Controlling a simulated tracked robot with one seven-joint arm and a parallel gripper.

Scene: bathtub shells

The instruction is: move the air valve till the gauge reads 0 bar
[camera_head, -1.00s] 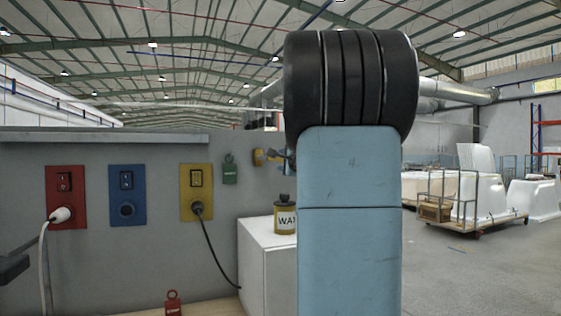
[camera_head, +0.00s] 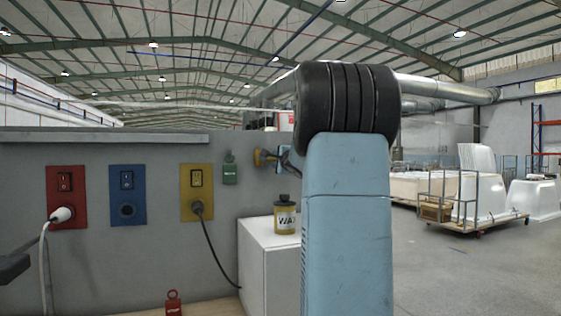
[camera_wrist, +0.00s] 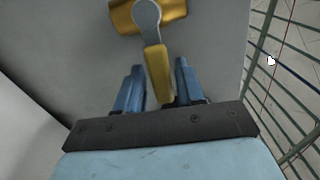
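The air valve (camera_wrist: 165,10) is at the top of the wrist view, with a yellow body and a grey pivot on a grey panel. Its yellow lever (camera_wrist: 158,75) points down towards my gripper (camera_wrist: 160,67). The two blue fingers stand apart, one on each side of the lever; I cannot tell whether either touches it. In the head view the yellow valve (camera_head: 262,157) is on the wall left of my arm, with my blue gripper (camera_head: 284,158) at it, partly hidden by my arm. No gauge face or reading is visible.
Carts with white shells (camera_head: 470,205) stand on open floor at right.

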